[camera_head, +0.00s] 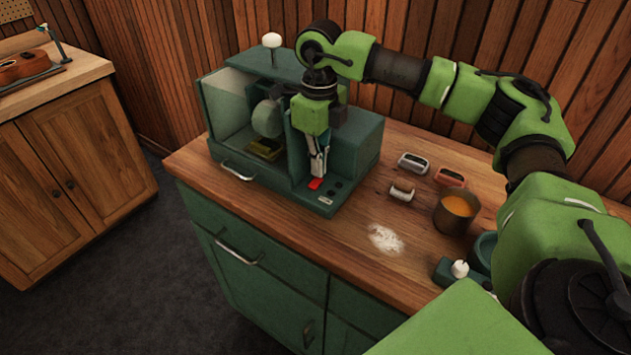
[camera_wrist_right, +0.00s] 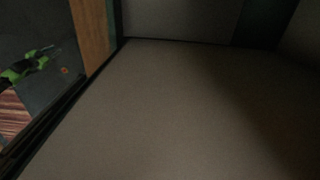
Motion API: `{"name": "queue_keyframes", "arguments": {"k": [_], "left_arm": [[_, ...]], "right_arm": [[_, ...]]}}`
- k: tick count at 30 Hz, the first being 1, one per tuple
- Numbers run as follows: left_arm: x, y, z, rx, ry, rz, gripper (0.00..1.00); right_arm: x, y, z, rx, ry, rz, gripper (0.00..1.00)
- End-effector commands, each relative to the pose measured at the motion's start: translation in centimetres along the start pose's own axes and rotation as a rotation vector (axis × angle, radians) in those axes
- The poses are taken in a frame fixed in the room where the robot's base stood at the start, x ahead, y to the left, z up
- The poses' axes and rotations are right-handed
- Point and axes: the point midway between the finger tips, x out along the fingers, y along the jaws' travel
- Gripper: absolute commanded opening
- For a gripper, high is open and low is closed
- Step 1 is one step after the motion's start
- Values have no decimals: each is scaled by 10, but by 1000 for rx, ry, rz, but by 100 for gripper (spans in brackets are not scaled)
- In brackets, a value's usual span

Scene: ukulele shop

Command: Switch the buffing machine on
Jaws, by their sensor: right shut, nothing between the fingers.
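The buffing machine (camera_head: 350,151) is a dark green housing on the wooden top of a green cabinet. Its buffing wheel (camera_head: 267,118) sits in the open bay on its left. A red switch (camera_head: 316,184) is low on the front panel, beside small dark buttons. My right gripper (camera_head: 318,172) is shut and empty, pointing down with its fingertips just above the red switch. I cannot tell whether the tips touch it. The right wrist view shows mostly a plain grey-brown surface close up, with no switch in it. My left gripper is not in view.
On the worktop (camera_head: 350,236), right of the machine, are several small blocks, a pot of orange stuff (camera_head: 456,211) and a white powder patch (camera_head: 385,239). A white knob (camera_head: 271,41) stands up at the machine's top. A wooden cabinet (camera_head: 70,160) with a ukulele (camera_head: 24,67) stands left.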

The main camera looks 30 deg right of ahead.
Motion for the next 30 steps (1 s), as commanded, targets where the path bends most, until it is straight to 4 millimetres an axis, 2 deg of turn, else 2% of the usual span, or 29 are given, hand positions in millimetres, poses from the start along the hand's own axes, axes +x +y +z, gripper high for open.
{"name": "queue_keyframes", "arguments": {"k": [30], "left_arm": [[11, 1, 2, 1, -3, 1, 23]], "right_arm": [[16, 0, 0, 0, 0, 0, 0]]}}
